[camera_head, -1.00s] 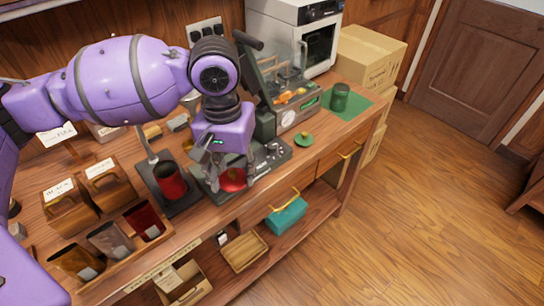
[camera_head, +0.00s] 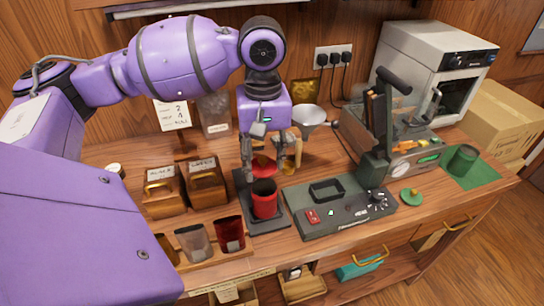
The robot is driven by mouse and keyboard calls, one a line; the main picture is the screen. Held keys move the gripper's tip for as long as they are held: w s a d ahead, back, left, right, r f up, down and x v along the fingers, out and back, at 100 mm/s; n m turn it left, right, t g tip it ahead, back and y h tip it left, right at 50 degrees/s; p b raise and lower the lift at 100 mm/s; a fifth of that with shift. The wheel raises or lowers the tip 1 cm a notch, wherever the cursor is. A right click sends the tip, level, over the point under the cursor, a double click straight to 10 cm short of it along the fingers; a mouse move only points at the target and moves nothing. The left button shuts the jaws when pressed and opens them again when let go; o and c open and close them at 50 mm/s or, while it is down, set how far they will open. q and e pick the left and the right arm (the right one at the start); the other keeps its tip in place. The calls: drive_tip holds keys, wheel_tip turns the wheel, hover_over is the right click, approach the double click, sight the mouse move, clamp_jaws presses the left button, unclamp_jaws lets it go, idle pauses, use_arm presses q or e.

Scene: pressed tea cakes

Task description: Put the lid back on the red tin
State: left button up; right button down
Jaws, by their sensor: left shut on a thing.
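The red tin (camera_head: 264,204) stands upright and open on a dark stand at the middle of the counter, its dark mouth showing. My left gripper (camera_head: 270,162) points down just above and behind the tin's mouth. It is shut on the red lid (camera_head: 263,165), which shows between the fingers and looks slightly tilted. The lid appears apart from the tin's rim; the exact gap is hard to tell. My right gripper is not in view.
A green lid (camera_head: 411,197) and a green tin (camera_head: 462,158) are further right. Wooden boxes (camera_head: 207,187) and a rack of cups (camera_head: 195,243) stand left. A funnel (camera_head: 308,118) is behind.

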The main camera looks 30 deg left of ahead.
use_arm(q)
drive_tip(key=shift+f+b, duration=0.35)
drive_tip(key=shift+f, duration=0.5)
drive_tip(key=shift+f+b, duration=0.8)
drive_tip(key=shift+b, duration=0.05)
drive_tip(key=shift+f, duration=0.9)
drive_tip(key=shift+p, duration=0.45)
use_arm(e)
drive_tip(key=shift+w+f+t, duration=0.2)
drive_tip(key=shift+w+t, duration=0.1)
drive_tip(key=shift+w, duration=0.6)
use_arm(q)
drive_tip(key=shift+p, duration=0.3)
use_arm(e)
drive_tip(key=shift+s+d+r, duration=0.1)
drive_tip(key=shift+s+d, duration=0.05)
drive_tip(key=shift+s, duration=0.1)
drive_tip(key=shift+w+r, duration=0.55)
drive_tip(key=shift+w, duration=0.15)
